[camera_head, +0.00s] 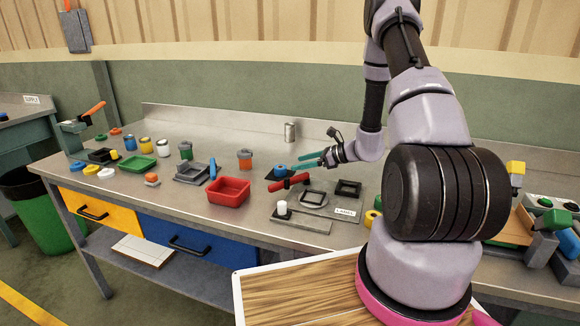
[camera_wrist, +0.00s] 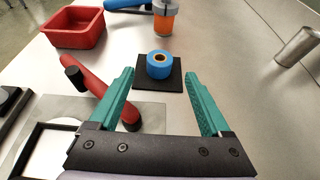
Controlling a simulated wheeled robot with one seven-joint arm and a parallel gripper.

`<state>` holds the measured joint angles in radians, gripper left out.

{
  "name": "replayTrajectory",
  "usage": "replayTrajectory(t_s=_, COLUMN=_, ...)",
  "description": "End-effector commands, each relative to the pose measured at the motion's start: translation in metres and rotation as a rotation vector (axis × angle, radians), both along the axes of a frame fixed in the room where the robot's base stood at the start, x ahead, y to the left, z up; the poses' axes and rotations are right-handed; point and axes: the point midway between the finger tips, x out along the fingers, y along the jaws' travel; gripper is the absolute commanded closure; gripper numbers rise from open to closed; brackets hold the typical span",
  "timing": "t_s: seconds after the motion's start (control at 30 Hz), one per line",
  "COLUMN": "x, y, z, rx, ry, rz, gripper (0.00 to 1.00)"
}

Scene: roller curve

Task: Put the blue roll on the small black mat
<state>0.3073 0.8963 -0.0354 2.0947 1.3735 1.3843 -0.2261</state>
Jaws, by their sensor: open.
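The blue roll (camera_wrist: 160,64) sits flat on the small black mat (camera_wrist: 173,85) in the wrist view, resting near the mat's middle with bare mat around it. In the head view the blue roll (camera_head: 280,169) shows on the dark mat (camera_head: 270,174) near the back middle of the bench. My gripper (camera_wrist: 160,85) has two teal fingers spread wide, with nothing between them. The fingertips point toward the roll and stand apart on either side, on the near side of it. In the head view my gripper (camera_head: 304,159) is just right of the roll.
A red-handled tool (camera_wrist: 90,90) lies close to the left finger. An orange-and-grey jar (camera_wrist: 165,20) stands behind the mat, a red tray (camera_wrist: 75,28) is at the back left, and a metal cylinder (camera_wrist: 297,46) stands at the right. Bench between mat and cylinder is clear.

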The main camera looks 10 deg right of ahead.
Motion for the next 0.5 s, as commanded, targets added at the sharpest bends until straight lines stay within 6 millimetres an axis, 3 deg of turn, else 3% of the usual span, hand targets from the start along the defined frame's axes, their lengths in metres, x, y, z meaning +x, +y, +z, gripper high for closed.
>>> replayTrajectory(t_s=0.2, x=-0.019, y=-0.029, z=0.015, rx=-0.001, ry=-0.001, rz=-0.003, gripper=0.18)
replayTrajectory(t_s=0.5, x=-0.026, y=-0.036, z=0.025, rx=-0.006, ry=-0.008, rz=0.013, gripper=0.18)
